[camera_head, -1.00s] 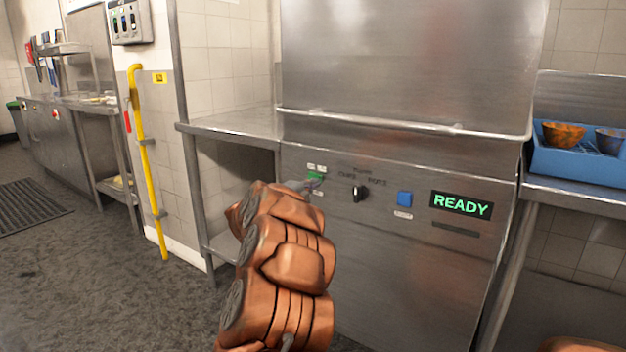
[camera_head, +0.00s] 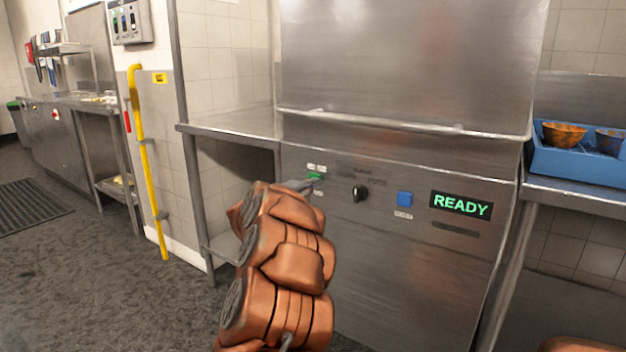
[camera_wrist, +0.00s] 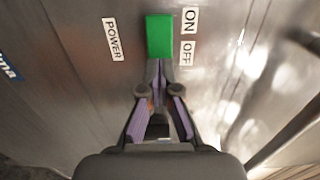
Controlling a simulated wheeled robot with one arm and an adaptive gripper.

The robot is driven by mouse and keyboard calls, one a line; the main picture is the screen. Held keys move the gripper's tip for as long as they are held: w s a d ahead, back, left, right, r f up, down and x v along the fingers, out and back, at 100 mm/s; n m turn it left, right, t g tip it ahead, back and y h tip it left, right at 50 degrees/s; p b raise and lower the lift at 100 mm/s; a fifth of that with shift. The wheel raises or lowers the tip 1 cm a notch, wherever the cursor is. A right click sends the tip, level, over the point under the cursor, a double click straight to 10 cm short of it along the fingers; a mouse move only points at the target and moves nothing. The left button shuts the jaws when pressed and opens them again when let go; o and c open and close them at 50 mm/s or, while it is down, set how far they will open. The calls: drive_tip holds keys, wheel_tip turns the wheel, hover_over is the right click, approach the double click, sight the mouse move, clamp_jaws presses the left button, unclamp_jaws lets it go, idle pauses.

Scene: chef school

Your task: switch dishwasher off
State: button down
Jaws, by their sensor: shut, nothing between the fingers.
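The dishwasher (camera_head: 400,270) is a steel machine with a control panel on its front. Its green power switch (camera_head: 315,176) sits at the panel's upper left and is partly behind my gripper in the head view. In the wrist view the green switch (camera_wrist: 160,36) lies between a POWER label and ON and OFF labels. My gripper (camera_wrist: 158,66) is shut and empty, its fingertips at the lower end of the switch, by the OFF label. I cannot tell whether they touch it. The display (camera_head: 461,205) reads READY in green.
A black knob (camera_head: 359,193) and a blue button (camera_head: 405,199) are right of the switch. A blue rack (camera_head: 570,163) with bowls stands on the right counter. A steel side table (camera_head: 235,125) is at left, with a yellow pipe (camera_head: 148,170) beyond.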

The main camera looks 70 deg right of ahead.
drive_tip(key=shift+x, duration=0.75)
idle(0.5)
drive_tip(key=shift+a, duration=0.1)
drive_tip(key=v, duration=0.7)
drive_tip(key=shift+a+b, duration=0.3)
drive_tip(key=shift+a, duration=0.1)
idle(0.8)
drive_tip(key=shift+w, duration=0.1)
idle(0.3)
